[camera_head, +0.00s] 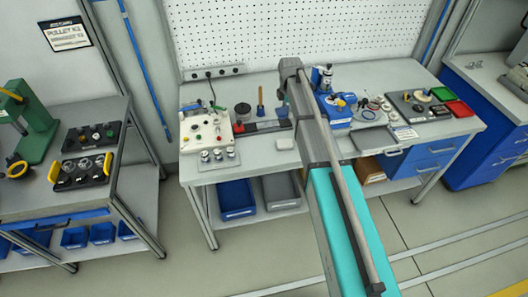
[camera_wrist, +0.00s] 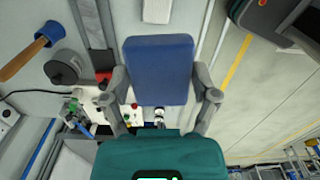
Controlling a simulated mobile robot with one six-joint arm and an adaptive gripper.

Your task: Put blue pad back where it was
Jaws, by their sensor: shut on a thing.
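The blue pad (camera_wrist: 160,70) is a flat block with rounded corners, in the upper middle of the wrist view. My gripper (camera_wrist: 163,85) is shut on it, one grey finger at each side edge. The pad hangs above the bench, with the white control panel (camera_wrist: 133,115) partly hidden behind its lower edge. In the head view my arm crosses the middle of the bench, and I cannot make out the gripper or the pad there.
The workbench (camera_head: 265,155) carries the white control panel (camera_head: 204,128), a dark round pot (camera_head: 243,109), a small white block (camera_head: 285,144), a grey plate (camera_head: 376,140) and red (camera_head: 460,108) and green (camera_head: 443,93) trays. A wooden-handled blue tool (camera_wrist: 45,38) lies left in the wrist view.

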